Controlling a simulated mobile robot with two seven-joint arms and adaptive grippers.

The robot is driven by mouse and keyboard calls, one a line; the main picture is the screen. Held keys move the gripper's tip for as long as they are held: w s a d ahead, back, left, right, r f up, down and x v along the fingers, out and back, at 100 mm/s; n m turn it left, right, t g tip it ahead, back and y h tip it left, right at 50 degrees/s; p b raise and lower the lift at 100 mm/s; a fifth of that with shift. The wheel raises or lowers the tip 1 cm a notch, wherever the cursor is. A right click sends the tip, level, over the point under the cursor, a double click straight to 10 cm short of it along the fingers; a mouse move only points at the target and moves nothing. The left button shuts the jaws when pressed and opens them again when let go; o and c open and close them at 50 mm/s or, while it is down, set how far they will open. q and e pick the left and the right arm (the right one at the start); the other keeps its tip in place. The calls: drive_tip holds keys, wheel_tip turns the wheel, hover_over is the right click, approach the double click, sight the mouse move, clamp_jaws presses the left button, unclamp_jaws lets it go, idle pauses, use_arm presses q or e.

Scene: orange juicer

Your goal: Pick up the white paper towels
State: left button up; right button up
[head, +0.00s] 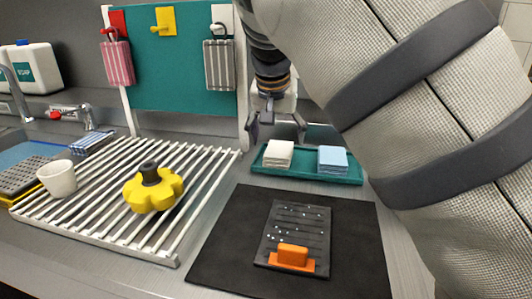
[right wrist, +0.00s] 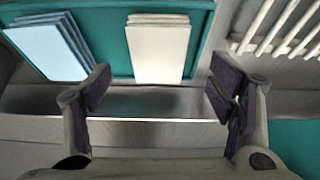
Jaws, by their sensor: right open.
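A stack of white paper towels (head: 278,153) lies on the left part of a teal tray (head: 310,175). A stack of light blue towels (head: 332,159) lies on the right part of it. My right gripper (head: 274,128) is open and empty, just behind and above the white stack. In the right wrist view the white paper towels (right wrist: 158,50) show ahead, roughly between the lines of the two open fingers (right wrist: 160,95), apart from them. The blue towels (right wrist: 50,48) lie to the left there. My left gripper is in neither view.
A drying rack (head: 120,190) with a yellow knobbed object (head: 153,188) and a white cup (head: 57,178) stands left. A black mat (head: 225,260) with a dark board (head: 300,232) and orange scraper (head: 292,257) lies in front. A teal pegboard (head: 175,70) stands behind.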

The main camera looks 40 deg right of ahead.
sight(279, 149)
drive_tip(key=x, duration=0.5)
drive_tip(key=shift+d, duration=0.15)
drive_tip(key=shift+r, duration=0.15)
drive_tip(key=c, duration=0.9)
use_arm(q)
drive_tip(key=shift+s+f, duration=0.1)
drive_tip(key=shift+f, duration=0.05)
